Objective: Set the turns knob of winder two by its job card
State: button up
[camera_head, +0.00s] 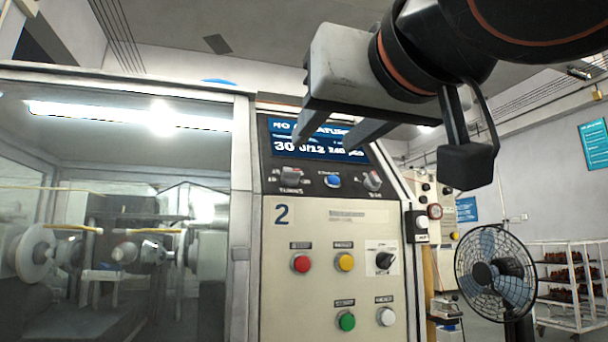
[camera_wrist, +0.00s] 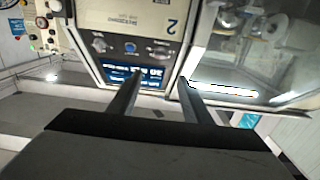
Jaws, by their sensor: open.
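Winder two is a cream cabinet (camera_head: 330,235) marked "2", with a dark control strip below a blue screen (camera_head: 290,146). The turns knob (camera_head: 291,175) is a grey knob at the left of this strip, labelled "TURNS". In the inverted wrist view, the turns knob (camera_wrist: 161,48) is at the right of the strip. My gripper (camera_head: 326,139) is open and empty, its fingers in front of the screen and partly covering its text. In the wrist view my gripper (camera_wrist: 159,78) points toward the panel, apart from the knob. The job card cannot be made out.
A blue button (camera_head: 333,181) and a second grey knob (camera_head: 373,180) share the strip. A glass winding enclosure (camera_head: 120,200) stands left. A fan (camera_head: 495,275) and a white rack (camera_head: 570,285) stand right.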

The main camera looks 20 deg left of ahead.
aim_at(293, 170)
jog(key=shift+x, duration=8.55)
jog(key=shift+d, duration=0.1)
jog(key=shift+c, duration=0.7)
jog(key=c, duration=0.9)
